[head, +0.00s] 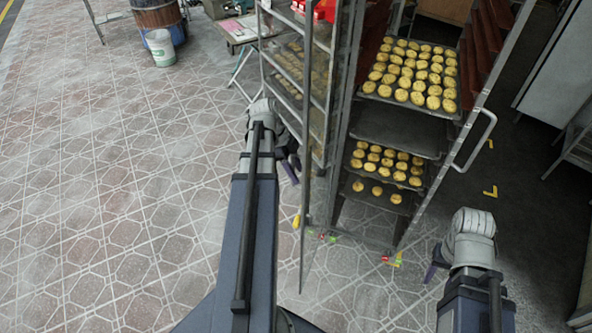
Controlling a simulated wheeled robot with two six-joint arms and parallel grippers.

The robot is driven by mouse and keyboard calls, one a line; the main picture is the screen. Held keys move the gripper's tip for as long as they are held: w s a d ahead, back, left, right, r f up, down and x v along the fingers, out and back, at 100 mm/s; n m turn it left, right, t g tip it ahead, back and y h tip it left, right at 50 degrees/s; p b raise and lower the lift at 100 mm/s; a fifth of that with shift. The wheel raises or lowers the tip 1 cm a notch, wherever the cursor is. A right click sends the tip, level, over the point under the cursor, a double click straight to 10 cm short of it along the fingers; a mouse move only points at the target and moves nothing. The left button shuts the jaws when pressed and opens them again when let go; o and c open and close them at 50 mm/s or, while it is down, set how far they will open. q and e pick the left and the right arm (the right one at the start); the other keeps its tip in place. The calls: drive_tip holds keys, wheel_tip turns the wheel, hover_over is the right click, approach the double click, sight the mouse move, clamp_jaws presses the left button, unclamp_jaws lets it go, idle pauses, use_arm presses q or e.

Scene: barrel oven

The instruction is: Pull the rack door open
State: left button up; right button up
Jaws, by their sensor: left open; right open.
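The tall metal rack (345,120) stands right of centre and holds several trays of round yellow pastries (415,75). A thin upright panel edge (304,200) rises at its front left and reaches almost to the floor; I cannot tell whether it is the door. A bent metal handle (484,140) is on the rack's right front post. My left gripper (291,165) is open, left of the thin edge and close to the left shelves; contact is unclear. My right gripper (436,263) is open, below the handle and apart from it, partly hidden by its wrist.
More shelves with trays (290,70) stand on the left side of the rack. A small table (240,30), a white bucket (160,47) and a wooden barrel (156,12) are at the back left. The tiled floor on the left is clear.

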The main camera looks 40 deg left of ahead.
use_arm(q)
drive_tip(key=shift+w, duration=0.1)
drive_tip(key=shift+a+r+p, duration=0.25)
drive_tip(key=shift+r+p, duration=0.45)
drive_tip(key=shift+p, duration=0.05)
drive_tip(key=p+v, duration=0.5)
drive_tip(key=v, duration=0.1)
drive_tip(key=shift+p, duration=0.35)
drive_tip(key=shift+s+a, duration=0.15)
drive_tip(key=shift+s, duration=0.1)
